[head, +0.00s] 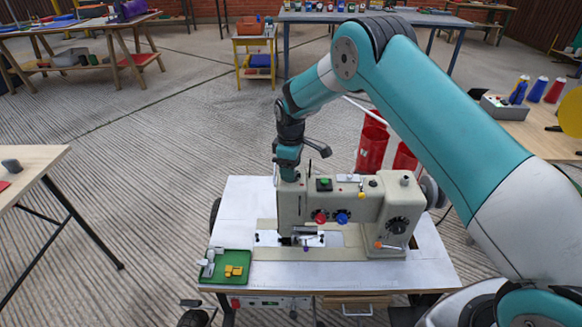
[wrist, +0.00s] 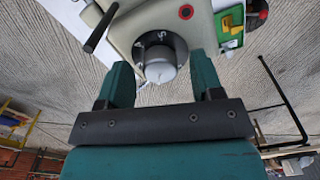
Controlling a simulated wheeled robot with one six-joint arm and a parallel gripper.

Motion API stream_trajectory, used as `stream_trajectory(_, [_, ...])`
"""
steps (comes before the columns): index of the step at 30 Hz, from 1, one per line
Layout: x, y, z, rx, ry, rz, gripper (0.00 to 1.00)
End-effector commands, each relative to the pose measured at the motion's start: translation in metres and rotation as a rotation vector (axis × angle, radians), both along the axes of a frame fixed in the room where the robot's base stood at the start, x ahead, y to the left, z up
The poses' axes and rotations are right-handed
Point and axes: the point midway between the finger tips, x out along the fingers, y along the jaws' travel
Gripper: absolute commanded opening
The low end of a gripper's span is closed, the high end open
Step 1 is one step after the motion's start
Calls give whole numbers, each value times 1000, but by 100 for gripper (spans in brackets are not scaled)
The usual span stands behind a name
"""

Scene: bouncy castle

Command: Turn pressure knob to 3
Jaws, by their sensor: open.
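The white and beige sewing machine (head: 335,205) stands on a metal-topped table. In the wrist view a round knob (wrist: 160,70) with a pale grey cap sits on a dark dial (wrist: 152,40) with white marks on the machine's housing (wrist: 135,20). A digit that looks like a 5 shows on the dial; the pointer reading is unclear. My gripper (wrist: 162,62) is open, one finger on each side of the knob, with gaps showing between them. In the head view the fingers and this knob are hidden behind the machine's head.
A green tray (head: 236,258) with grey and yellow parts lies at the table's front left. A black lever (wrist: 101,27) juts out left of the knob in the wrist view. Red and blue knobs (head: 331,217) face front on the machine. Red cylinders (head: 371,145) stand behind it.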

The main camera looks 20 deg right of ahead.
Motion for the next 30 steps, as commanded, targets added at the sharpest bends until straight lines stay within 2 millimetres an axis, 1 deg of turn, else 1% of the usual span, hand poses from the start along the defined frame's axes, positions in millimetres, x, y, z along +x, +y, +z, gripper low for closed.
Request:
stream_trajectory(8, [0, 0, -2, 0, 0, 0, 60])
stream_trajectory(9, [0, 0, -2, 0, 0, 0, 56])
stream_trajectory(11, [0, 0, -2, 0, 0, 0, 42])
stream_trajectory(12, [0, 0, -2, 0, 0, 0, 33])
stream_trajectory(15, [0, 0, -2, 0, 0, 0, 11])
stream_trajectory(23, [0, 0, -2, 0, 0, -17, 11])
stream_trajectory(30, [0, 0, -1, 0, 0, -119, 11])
